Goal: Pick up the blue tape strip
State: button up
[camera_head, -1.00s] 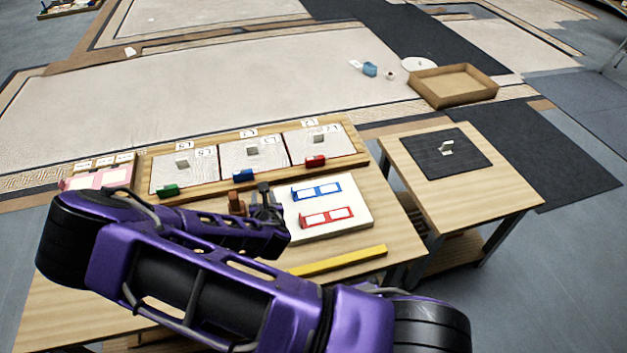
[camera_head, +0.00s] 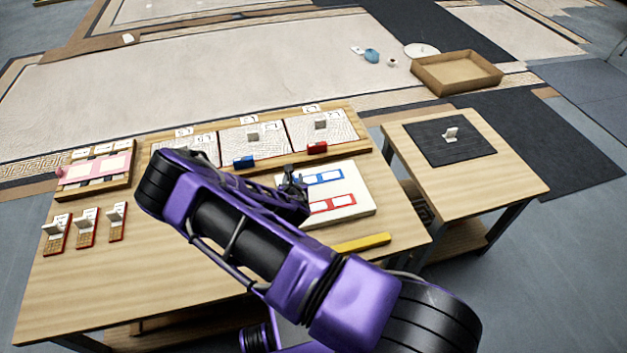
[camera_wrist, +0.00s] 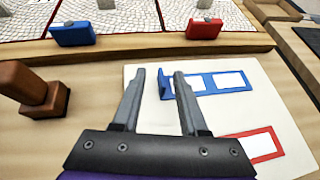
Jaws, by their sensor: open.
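The blue tape strip (camera_head: 322,178) lies on a white board (camera_head: 362,207) on the table. It has two white windows. In the wrist view, the blue tape strip (camera_wrist: 210,83) has a raised blue tab at its left end. My gripper (camera_wrist: 160,75) is open and empty. Its fingertips show on either side of the tab in that view; their height above it cannot be told. In the head view, my gripper (camera_head: 292,180) is at the strip's left end, which it partly hides.
A red strip (camera_wrist: 277,142) lies on the same board, nearer. A brown knobbed block (camera_wrist: 45,108) stands left of the board. Behind are a panel tray with a blue block (camera_wrist: 73,33) and a red block (camera_wrist: 204,28). A yellow bar (camera_head: 360,243) lies in front.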

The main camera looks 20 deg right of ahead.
jog(key=shift+b+x, duration=0.45)
jog(key=shift+x, duration=2.25)
jog(key=shift+s, duration=0.1)
grip_shut()
